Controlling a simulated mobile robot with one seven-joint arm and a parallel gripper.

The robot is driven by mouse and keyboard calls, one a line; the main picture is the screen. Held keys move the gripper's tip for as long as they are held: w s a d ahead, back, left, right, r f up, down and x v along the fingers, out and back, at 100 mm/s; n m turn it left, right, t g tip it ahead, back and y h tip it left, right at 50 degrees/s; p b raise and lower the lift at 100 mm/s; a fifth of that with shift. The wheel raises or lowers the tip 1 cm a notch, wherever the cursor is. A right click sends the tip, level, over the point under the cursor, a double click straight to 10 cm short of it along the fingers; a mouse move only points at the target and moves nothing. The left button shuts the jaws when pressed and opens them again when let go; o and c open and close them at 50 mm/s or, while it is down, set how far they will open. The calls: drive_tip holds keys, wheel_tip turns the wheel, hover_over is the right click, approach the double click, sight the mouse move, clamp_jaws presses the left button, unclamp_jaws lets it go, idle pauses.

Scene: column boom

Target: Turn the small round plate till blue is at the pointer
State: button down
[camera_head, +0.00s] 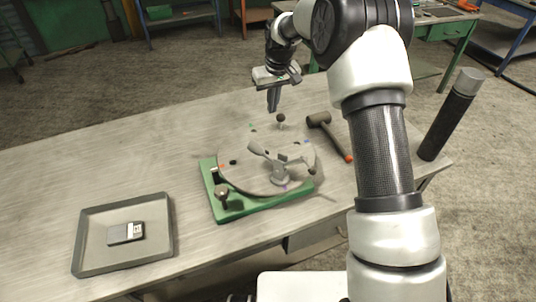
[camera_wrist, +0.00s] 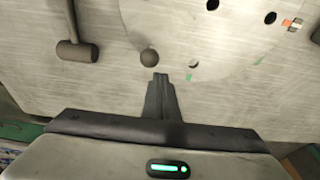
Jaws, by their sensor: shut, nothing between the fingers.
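The round grey plate (camera_head: 245,178) lies on a green base (camera_head: 232,212) on the bench, with small coloured marks around its rim. An orange mark (camera_head: 221,167) is at its left and a green mark (camera_head: 252,130) at its far left edge. Bluish marks show at the front (camera_head: 285,187) and at the right (camera_head: 307,142). I cannot tell surely which part is the pointer. A dark ball knob (camera_head: 281,118) stands at the far edge. My gripper (camera_head: 273,108) is shut and empty, pointing down just beyond the plate. In the wrist view its tips (camera_wrist: 161,76) appear beside the knob (camera_wrist: 149,57).
A grey lever-like fitting (camera_head: 279,170) stands over the plate, and a knobbed post (camera_head: 222,193) at the base's front left corner. A mallet (camera_head: 330,133) lies right of the plate. A tray (camera_head: 90,262) with a small device (camera_head: 125,233) is front left.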

sight(284, 115)
drive_tip(key=shift+f+b, duration=0.95)
drive_tip(key=shift+f, duration=0.85)
drive_tip(key=shift+d, duration=0.15)
drive_tip(key=shift+s+d, duration=0.2)
drive_tip(key=shift+d, duration=0.55)
drive_tip(key=shift+s+d+b, duration=0.3)
drive_tip(key=shift+d, duration=0.6)
drive_tip(key=shift+s+d, duration=0.45)
drive_tip(key=shift+d, duration=0.25)
